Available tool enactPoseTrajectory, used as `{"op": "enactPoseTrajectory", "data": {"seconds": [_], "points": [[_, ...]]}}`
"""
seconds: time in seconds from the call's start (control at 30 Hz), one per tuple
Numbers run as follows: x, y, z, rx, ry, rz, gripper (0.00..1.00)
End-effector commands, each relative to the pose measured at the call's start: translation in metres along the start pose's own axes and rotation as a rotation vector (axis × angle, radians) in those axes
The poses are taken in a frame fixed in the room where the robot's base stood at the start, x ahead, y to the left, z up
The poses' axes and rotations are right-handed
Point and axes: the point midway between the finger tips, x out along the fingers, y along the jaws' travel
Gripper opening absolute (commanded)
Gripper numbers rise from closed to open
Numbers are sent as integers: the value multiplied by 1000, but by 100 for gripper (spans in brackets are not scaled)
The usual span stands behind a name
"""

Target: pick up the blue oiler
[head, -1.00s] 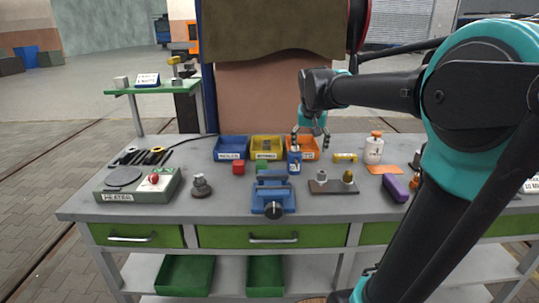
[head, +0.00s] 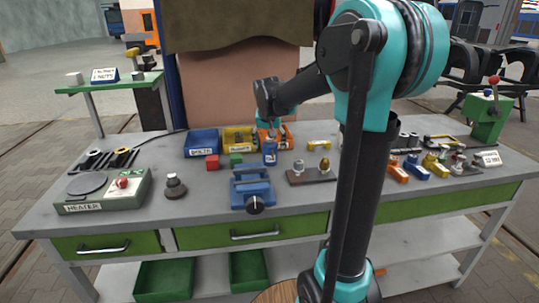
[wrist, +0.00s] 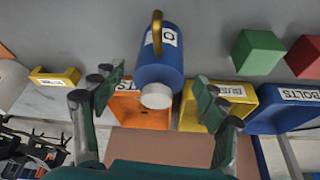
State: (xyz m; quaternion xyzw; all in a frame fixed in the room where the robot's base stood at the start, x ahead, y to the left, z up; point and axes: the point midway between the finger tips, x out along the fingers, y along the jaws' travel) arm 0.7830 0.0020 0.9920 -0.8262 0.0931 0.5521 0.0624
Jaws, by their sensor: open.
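The blue oiler (head: 270,156) stands upright on the grey bench, in front of the orange bin. In the wrist view the oiler (wrist: 158,55) shows a white label, a brass-coloured curved part and a pale round end. My gripper (head: 269,137) is at the oiler's upper end in the head view, and its fingers are hard to make out there. In the wrist view my gripper (wrist: 155,95) is open, with one finger on each side of the oiler's pale end. I see gaps between the fingers and the oiler; nothing is held.
Blue (head: 201,143), yellow (head: 238,138) and orange (head: 285,140) bins stand behind. Red (head: 212,162) and green (head: 236,159) cubes lie left of the oiler. A blue vise (head: 251,188) is in front, and a dark plate with fittings (head: 311,176) is right. My arm hides part of the bench.

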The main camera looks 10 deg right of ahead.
Motion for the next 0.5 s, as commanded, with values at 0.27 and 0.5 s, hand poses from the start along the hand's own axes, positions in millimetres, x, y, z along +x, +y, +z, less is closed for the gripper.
{"op": "enactPoseTrajectory", "data": {"seconds": [0.27, 0.5], "points": [[22, 0, 3, 0, 0, 0, 73], [53, 1, 6, -1, 0, 0, 73]]}}
